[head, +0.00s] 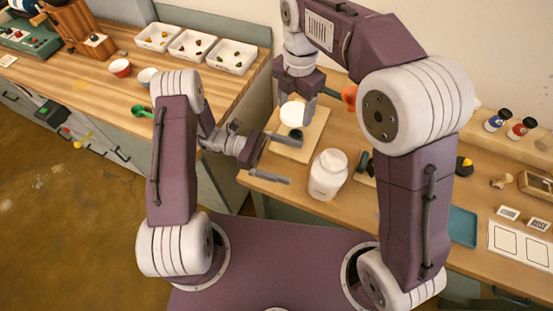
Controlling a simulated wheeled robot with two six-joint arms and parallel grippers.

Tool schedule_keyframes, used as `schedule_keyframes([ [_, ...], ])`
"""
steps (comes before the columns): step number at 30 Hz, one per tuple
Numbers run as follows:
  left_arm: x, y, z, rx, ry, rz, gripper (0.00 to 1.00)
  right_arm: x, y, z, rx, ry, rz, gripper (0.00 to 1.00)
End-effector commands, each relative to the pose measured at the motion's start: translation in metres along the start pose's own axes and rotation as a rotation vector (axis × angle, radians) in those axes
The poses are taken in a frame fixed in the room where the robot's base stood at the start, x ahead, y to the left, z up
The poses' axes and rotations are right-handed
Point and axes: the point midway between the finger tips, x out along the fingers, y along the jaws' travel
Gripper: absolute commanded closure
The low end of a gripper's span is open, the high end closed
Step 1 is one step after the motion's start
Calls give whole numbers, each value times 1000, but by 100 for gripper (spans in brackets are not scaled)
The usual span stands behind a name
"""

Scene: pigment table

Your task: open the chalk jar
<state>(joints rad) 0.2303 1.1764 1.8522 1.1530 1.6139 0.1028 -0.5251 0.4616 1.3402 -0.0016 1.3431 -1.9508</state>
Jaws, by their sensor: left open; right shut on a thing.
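A white jar (327,177), which looks like the chalk jar, stands upright on the right-hand table. Its top is white, and I cannot tell whether a lid sits on it. My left gripper (288,162) is open and empty, its fingers pointing right toward the jar, apart from it. My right gripper (295,108) points down over a pale board (313,131), behind and left of the jar. It is shut on a white round piece (292,115) that looks like a lid. A small dark thing (296,134) shows just below this piece.
Small jars with blue (497,120) and red (521,129) labels stand at the right. A teal tray (463,226) and a white card sheet (515,245) lie nearer. My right arm hides part of the table.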

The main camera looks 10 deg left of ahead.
Motion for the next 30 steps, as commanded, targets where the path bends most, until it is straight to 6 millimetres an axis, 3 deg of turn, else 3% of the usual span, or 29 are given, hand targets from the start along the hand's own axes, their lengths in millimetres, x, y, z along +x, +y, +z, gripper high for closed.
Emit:
schedule_keyframes([
  [5, 2, -6, 1, 13, 34, -30, 0, 0, 0, 0, 0, 0, 0, 84],
  [8, 4, -29, 1, 68, 170, -143, 0, 0, 0, 0, 0, 0, 0, 84],
  [10, -1, -55, -1, 147, 331, -272, 0, 0, 0, 0, 0, 0, 0, 84],
  [13, -26, -91, -9, 309, 598, -475, 0, 0, 0, 0, 0, 0, 0, 84],
  [16, -63, -109, -13, 514, 853, -658, 0, 0, 0, 0, 0, 0, 0, 84],
  [22, -121, -100, 0, 917, 1223, -901, 0, 0, 0, 0, 0, 0, 0, 84],
  [30, -139, -85, 16, 1133, 1371, -994, 0, 0, 0, 0, 0, 0, 0, 84],
])
